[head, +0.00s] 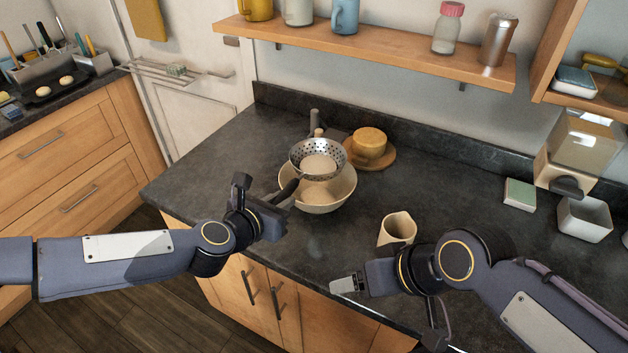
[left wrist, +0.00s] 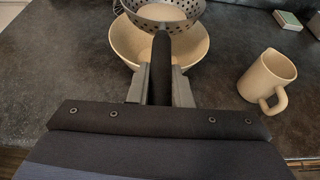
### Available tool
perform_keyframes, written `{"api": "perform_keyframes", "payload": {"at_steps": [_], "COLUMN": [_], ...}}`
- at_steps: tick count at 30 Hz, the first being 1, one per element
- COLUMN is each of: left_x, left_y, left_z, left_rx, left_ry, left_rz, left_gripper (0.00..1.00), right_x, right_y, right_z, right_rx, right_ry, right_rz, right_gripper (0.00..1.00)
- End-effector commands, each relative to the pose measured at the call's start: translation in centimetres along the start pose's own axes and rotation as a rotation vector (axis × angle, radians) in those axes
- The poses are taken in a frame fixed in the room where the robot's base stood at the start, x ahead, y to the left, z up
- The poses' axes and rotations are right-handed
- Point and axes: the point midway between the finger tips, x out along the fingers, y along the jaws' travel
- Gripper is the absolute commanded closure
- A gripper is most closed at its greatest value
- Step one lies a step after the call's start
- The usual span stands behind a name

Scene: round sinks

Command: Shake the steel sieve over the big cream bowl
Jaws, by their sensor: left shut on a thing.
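The steel sieve (head: 317,157) is a perforated metal bowl with a dark handle, and pale material lies in it. It is above the big cream bowl (head: 330,197), which stands on the dark counter. My left gripper (head: 280,205) is shut on the sieve's handle. In the left wrist view the black handle (left wrist: 161,70) runs between the two fingers, with the sieve (left wrist: 165,14) over the cream bowl (left wrist: 130,42). The sieve hides part of the bowl's inside. My right gripper (head: 347,285) is empty near the counter's front edge; its finger gap is unclear.
A cream jug (head: 397,229) stands on the counter right of the bowl. A yellow cup (head: 369,143) sits on a wooden plate behind. A green-topped block (head: 519,194) and a grey container (head: 584,219) are at right. A shelf (head: 400,53) hangs above the counter.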

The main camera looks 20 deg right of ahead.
Motion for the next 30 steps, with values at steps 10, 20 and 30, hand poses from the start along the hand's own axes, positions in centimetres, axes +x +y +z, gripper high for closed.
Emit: {"api": "perform_keyframes", "payload": {"at_steps": [10,20,30], "left_x": [-0.7,-1.3,-1.4], "left_y": [0.0,0.0,0.0], "left_z": [1.9,3.3,3.6], "left_rx": [0.001,0.002,0.001], "left_ry": [-0.003,-0.003,-0.003], "left_rz": [0.0,0.0,0.0], "left_gripper": [1.0,1.0,1.0], "right_x": [-1.1,-2.0,-2.1], "right_y": [-0.5,-0.9,-1.0], "right_z": [-0.6,-1.0,-1.1], "right_rx": [0.0,0.0,0.0], "right_ry": [0.0,0.0,0.0], "right_rz": [0.0,0.0,0.0], "right_gripper": [0.3,0.3,0.3]}}
